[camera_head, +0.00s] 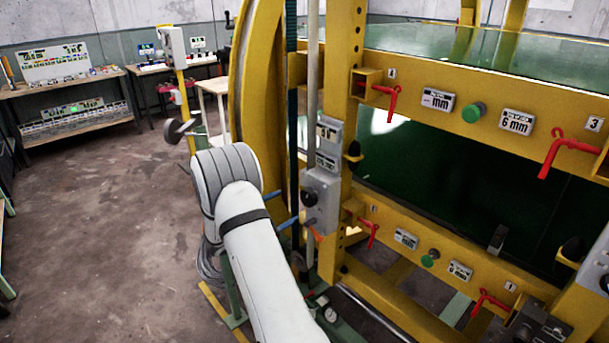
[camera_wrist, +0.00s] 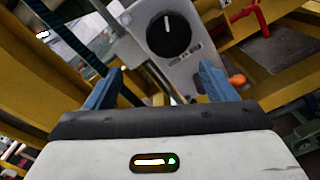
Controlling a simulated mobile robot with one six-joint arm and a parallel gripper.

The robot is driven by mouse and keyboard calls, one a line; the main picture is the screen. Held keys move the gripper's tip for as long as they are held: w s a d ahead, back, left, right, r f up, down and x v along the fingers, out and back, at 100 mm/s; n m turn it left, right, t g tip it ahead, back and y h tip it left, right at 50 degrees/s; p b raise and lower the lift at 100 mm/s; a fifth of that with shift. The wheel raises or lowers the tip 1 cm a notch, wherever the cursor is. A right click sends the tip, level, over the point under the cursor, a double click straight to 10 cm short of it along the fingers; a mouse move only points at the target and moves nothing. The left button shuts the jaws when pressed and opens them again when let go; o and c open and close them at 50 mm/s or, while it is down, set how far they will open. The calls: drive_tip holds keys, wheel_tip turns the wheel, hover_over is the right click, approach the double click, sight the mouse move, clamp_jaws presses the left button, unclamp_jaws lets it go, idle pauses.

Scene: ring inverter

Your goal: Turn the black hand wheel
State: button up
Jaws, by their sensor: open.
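A round black knob with a white mark (camera_wrist: 168,35) sits on a grey box (camera_wrist: 205,62) in the wrist view. It also shows in the head view (camera_head: 307,196), on a box on the yellow frame's post. It is the nearest black turning part to my gripper; I cannot tell whether it is the hand wheel. My gripper (camera_wrist: 160,72) is open, its two blue fingers apart with nothing gripped between them. The knob appears beyond the fingertips, and no contact shows. In the head view the blue fingers (camera_head: 288,223) reach towards the post beside the box, partly hidden by my white arm.
The yellow frame (camera_head: 435,60) carries red clamp handles (camera_head: 391,95), green buttons (camera_head: 473,112) and label plates. A red handle (camera_wrist: 248,15) and an orange knob (camera_wrist: 237,80) lie near the box. Benches (camera_head: 72,88) stand far left. Open floor (camera_head: 90,220) lies left.

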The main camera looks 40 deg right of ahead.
sight(306, 200)
drive_tip(key=d+n+p, duration=0.2)
drive_tip(key=s+d+n+p, duration=0.1)
drive_tip(key=d+n+p, duration=0.1)
drive_tip(key=d+r+n+p, duration=0.1)
drive_tip(key=d+p, duration=0.1)
drive_tip(key=d, duration=0.1)
drive_tip(key=shift+s+d+n+p, duration=0.1)
drive_tip(key=shift+s+n+p, duration=0.25)
drive_tip(key=shift+s+n, duration=0.05)
drive_tip(key=shift+c, duration=0.5)
drive_tip(key=shift+f, duration=0.1)
drive_tip(key=c, duration=0.9)
